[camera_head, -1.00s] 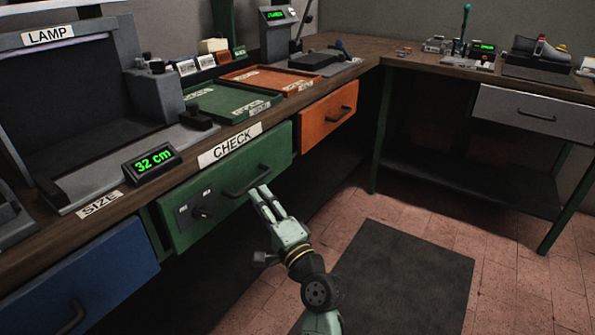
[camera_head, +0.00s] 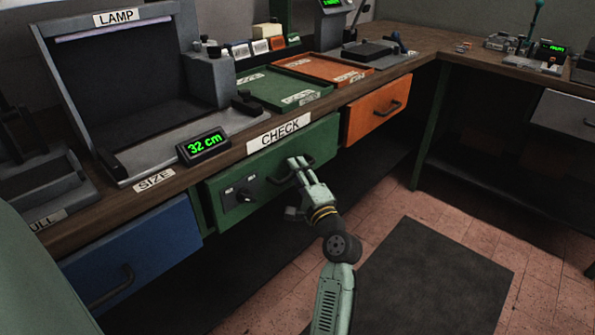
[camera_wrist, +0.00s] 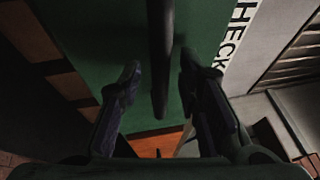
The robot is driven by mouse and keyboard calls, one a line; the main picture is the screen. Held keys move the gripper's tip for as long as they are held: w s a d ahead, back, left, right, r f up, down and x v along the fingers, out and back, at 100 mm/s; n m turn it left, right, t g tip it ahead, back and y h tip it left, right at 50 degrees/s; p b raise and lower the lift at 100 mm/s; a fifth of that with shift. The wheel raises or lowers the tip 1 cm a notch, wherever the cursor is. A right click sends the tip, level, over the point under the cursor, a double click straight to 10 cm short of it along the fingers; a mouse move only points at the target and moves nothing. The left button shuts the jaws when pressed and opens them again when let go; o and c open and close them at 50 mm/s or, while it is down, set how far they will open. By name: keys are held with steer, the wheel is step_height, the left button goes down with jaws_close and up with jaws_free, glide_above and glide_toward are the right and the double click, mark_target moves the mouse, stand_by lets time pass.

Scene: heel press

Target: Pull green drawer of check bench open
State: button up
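The green drawer (camera_head: 228,208) sits under the CHECK label of the bench and looks closed. In the wrist view my gripper (camera_wrist: 158,68) is open, with a finger on each side of the handle (camera_wrist: 160,50). Gaps show between the bar and both fingers. The green front (camera_wrist: 95,35) fills the background.
A blue drawer (camera_head: 150,245) is left of the green one and an orange drawer (camera_head: 375,110) is right of it. A lamp booth (camera_head: 120,85), a 32 cm display (camera_head: 203,146) and trays stand on the bench. The floor with a dark mat (camera_head: 430,280) is clear.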

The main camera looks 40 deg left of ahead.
steer(key=shift+c, duration=0.2)
jaws_close()
stand_by(0.7)
